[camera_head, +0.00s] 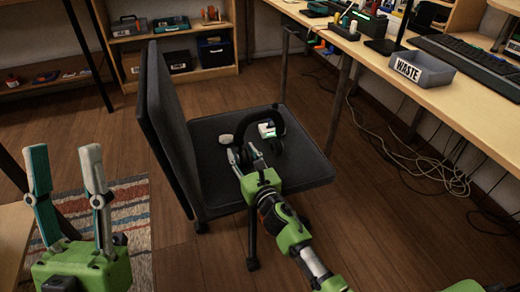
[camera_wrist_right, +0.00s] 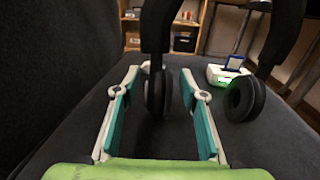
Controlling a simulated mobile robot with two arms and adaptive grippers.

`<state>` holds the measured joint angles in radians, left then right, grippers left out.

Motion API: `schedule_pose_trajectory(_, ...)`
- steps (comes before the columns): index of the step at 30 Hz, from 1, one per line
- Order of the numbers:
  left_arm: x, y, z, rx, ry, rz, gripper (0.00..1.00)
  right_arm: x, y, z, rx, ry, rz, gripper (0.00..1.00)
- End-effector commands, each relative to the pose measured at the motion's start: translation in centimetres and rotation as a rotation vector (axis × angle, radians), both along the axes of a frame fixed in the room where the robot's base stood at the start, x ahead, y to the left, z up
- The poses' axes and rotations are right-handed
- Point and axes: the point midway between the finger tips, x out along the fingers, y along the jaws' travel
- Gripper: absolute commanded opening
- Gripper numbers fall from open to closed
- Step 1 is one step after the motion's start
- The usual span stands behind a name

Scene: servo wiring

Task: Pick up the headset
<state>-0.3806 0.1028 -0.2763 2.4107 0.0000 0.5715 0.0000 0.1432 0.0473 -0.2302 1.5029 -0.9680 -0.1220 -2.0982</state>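The black headset (camera_head: 278,119) stands on the dark seat of the office chair (camera_head: 310,168), its band arching upward. In the right wrist view its band (camera_wrist_right: 158,25) runs out of the top of the picture, and its two ear cups hang below. My right gripper (camera_head: 243,152) is open and low over the seat, at the headset's near side. In the right wrist view its fingers stand on either side of the left ear cup (camera_wrist_right: 157,93); I cannot tell whether they touch it. My left gripper (camera_head: 64,148) is open and empty at the far left, away from the chair.
A white device with a green light (camera_wrist_right: 222,76) sits on the seat by the headset. A small white object (camera_head: 226,139) lies left of it. The chair backrest (camera_head: 165,125) rises at left. A desk with a WASTE bin (camera_head: 420,70) is at right; cables trail on the floor.

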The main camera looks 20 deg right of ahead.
Motion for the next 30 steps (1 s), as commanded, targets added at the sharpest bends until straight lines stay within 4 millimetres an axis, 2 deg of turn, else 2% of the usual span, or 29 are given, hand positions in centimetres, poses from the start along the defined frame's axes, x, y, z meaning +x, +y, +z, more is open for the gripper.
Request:
schedule_pose_trajectory(2,0.0,0.0,0.0,0.0,0.001,0.0,0.4,0.0,0.0,0.0,0.0,0.0,0.0,0.39)
schedule_pose_trajectory(6,0.0,0.0,0.0,0.001,0.002,0.0,0.4,0.0,0.0,0.0,0.0,0.0,0.0,0.05)
schedule_pose_trajectory(7,0.0,0.0,0.0,0.001,0.002,0.0,0.4,0.0,0.0,0.0,0.0,0.0,0.0,0.0)
schedule_pose_trajectory(22,0.5,-0.1,-0.1,0.008,0.025,0.001,0.4,0.0,0.0,0.4,-0.001,-0.002,0.001,0.0)
schedule_pose_trajectory(30,4.1,-0.7,-2.6,0.068,0.223,0.013,0.4,0.0,0.0,1.7,-0.003,-0.003,0.001,0.0)
